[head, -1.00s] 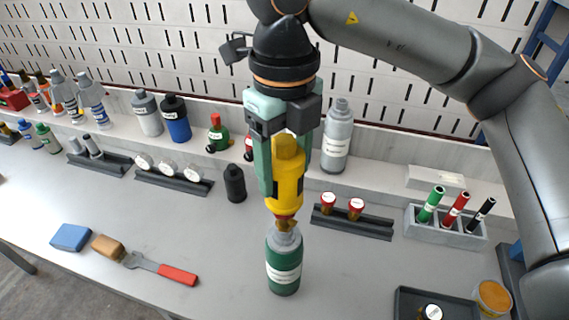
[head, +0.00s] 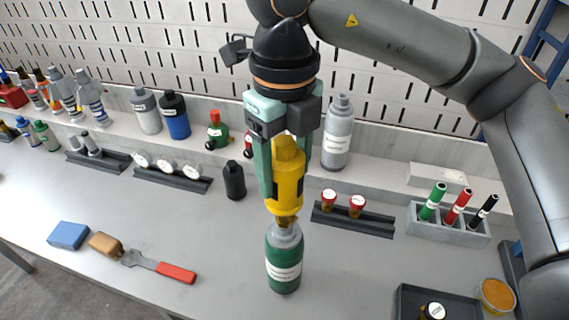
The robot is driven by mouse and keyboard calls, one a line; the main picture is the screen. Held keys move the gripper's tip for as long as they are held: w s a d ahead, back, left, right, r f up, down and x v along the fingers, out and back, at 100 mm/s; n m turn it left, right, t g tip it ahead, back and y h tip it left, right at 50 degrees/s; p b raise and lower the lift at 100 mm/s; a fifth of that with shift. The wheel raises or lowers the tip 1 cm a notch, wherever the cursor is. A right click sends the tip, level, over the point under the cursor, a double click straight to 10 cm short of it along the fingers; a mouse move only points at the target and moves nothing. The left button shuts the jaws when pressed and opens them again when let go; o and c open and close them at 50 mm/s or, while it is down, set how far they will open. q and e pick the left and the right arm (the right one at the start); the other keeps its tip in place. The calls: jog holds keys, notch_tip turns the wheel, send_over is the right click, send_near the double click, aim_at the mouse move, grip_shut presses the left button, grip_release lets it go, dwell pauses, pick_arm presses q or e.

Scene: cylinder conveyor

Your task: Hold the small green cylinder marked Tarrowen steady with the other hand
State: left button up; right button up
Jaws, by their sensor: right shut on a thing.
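The small green cylinder (head: 284,258) stands upright on the grey bench at the front middle. It has a grey shoulder and a white label too small to read for certain. My right gripper (head: 284,185) points down above it, shut on a yellow tool (head: 287,180). The tool's brass lower end meets the top of the green cylinder; whether it is seated there I cannot tell. My left gripper is not in view, and nothing grips the cylinder's body.
A black bottle (head: 234,181) stands left of the cylinder. A dark rack (head: 352,221) with red-capped parts and a grey marker holder (head: 448,226) are to the right. A dark tray (head: 411,302) lies front right.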

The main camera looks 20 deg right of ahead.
aim_at(285, 203)
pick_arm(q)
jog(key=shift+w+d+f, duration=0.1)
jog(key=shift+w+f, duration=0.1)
pick_arm(e)
jog(key=shift+f, duration=0.4)
pick_arm(q)
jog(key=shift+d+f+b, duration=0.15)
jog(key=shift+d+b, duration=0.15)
jog(key=shift+b, duration=0.45)
pick_arm(e)
jog(key=shift+f, duration=0.5)
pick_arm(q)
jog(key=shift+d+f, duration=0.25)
pick_arm(e)
jog(key=shift+f, duration=0.3)
pick_arm(q)
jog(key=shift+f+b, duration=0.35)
jog(key=shift+b, duration=0.3)
pick_arm(e)
jog(key=shift+f, duration=0.45)
pick_arm(q)
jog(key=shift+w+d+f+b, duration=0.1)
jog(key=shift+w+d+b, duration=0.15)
jog(key=shift+b, duration=0.3)
pick_arm(e)
jog(key=shift+f, duration=0.6)
